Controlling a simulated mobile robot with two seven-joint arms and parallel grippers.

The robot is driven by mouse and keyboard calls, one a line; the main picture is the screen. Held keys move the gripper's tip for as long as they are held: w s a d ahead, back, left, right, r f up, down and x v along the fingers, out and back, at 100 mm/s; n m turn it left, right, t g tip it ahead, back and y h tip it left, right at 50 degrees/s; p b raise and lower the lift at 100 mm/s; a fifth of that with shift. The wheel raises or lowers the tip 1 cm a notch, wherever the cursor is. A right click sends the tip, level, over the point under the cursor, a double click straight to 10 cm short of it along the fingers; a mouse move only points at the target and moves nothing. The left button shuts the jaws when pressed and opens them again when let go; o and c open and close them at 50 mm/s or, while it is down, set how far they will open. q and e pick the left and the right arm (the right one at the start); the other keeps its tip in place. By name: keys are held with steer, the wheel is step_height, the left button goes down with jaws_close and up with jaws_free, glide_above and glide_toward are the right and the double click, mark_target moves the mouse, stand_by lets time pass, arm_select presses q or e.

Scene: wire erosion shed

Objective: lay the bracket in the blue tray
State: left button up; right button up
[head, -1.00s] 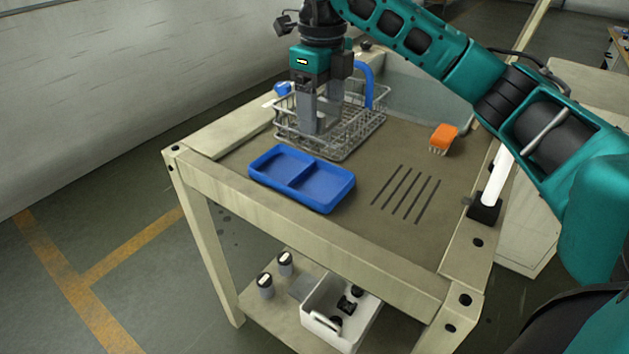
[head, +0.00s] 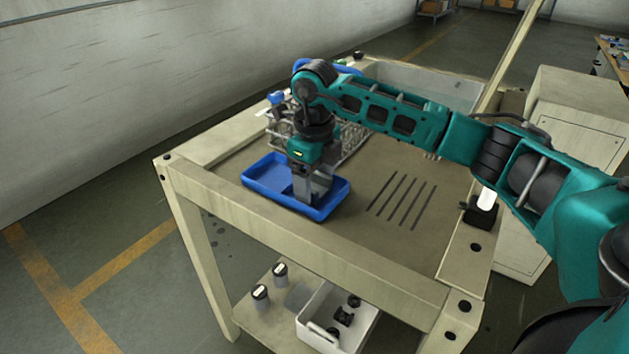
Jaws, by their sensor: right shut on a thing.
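The blue tray (head: 262,176) lies near the front edge of the bench and has two compartments. My right gripper (head: 310,198) points down into its right compartment, with the fingertips low, close to the tray floor. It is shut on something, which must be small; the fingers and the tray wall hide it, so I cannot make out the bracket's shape. The left compartment looks empty. My left gripper does not show.
A wire basket (head: 352,142) stands behind the tray, partly hidden by my right arm. A clear-walled basin (head: 430,85) is at the back. Dark slots (head: 402,200) mark the bench right of the tray. A white bin (head: 345,308) sits on the lower shelf.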

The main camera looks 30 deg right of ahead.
steer(key=shift+r, duration=0.1)
steer(key=o, duration=1.3)
step_height(320, 180, up, 12)
steer(key=shift+p, duration=0.5)
